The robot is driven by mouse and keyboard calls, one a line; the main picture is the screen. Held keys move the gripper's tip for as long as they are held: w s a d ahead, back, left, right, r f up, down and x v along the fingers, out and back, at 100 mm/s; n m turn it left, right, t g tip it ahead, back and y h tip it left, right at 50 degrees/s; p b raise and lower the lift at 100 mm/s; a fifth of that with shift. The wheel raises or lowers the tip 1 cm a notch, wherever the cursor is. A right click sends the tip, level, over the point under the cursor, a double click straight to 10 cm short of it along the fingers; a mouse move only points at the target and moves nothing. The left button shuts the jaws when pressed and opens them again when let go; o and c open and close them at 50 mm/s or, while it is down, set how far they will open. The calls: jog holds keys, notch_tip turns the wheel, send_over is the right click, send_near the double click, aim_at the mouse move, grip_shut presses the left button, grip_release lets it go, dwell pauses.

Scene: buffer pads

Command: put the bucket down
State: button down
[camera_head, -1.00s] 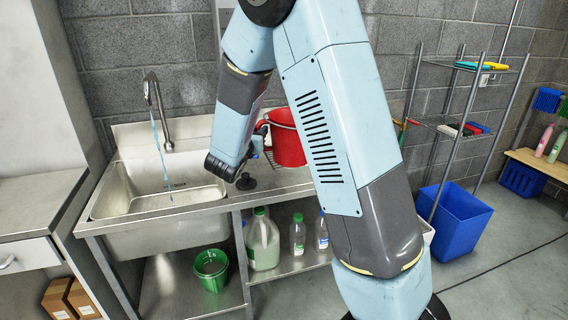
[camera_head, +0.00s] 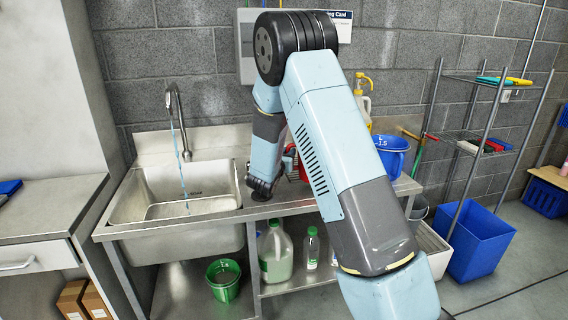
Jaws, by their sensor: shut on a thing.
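The red bucket (camera_head: 303,170) shows only as a small strip between my arm's links, above the steel counter right of the sink. My upper arm hides most of it. My gripper (camera_head: 289,160) is at the bucket's left side, mostly hidden, and is shut on it. I cannot tell whether the bucket's base touches the counter (camera_head: 222,217).
A steel sink (camera_head: 185,195) with running water is at left. A blue bucket (camera_head: 391,155) and a yellow-topped pump bottle (camera_head: 362,95) stand at the counter's right. A green bucket (camera_head: 223,280) and clear bottles are below. A wire shelf (camera_head: 480,80) stands right.

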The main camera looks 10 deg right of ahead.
jog(key=shift+w+d+f, duration=0.15)
jog(key=shift+w+f, duration=0.05)
jog(key=shift+f, duration=0.15)
jog(key=shift+w+d+f, duration=0.1)
jog(key=shift+w+f, duration=0.05)
jog(key=shift+f, duration=1.35)
jog(key=c, duration=1)
grip_release()
